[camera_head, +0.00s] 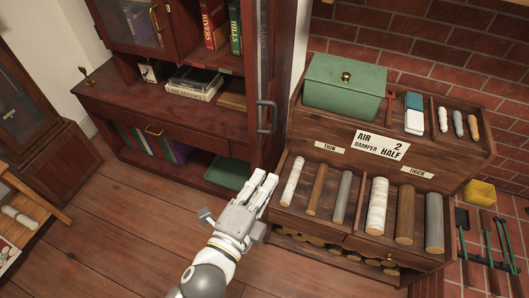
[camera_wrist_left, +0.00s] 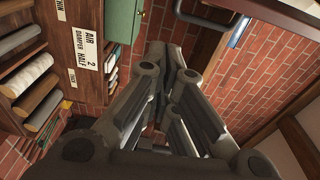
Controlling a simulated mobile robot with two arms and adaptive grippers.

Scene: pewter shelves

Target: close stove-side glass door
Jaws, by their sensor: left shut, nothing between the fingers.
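The stove-side glass door (camera_head: 264,65) stands swung open at the right side of the red-brown bookcase, seen nearly edge-on in the head view. Its dark bar handle (camera_head: 267,117) is on the lower part. My left gripper (camera_head: 265,183) is shut and empty, below the handle and apart from it in the picture, in front of the wood rack's left end. In the left wrist view its fingers (camera_wrist_left: 165,70) come together. A dark handle-like piece (camera_wrist_left: 238,31) shows at the upper right there, probably the door's handle. My right gripper is in neither view.
The wooden log rack (camera_head: 330,235) with sample logs and a green box (camera_head: 344,86) stands close right of the gripper. The bookcase's ledge (camera_head: 150,105) holds books and a small frame. Fire tools (camera_head: 484,240) hang at the far right. The floor (camera_head: 110,230) at left is clear.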

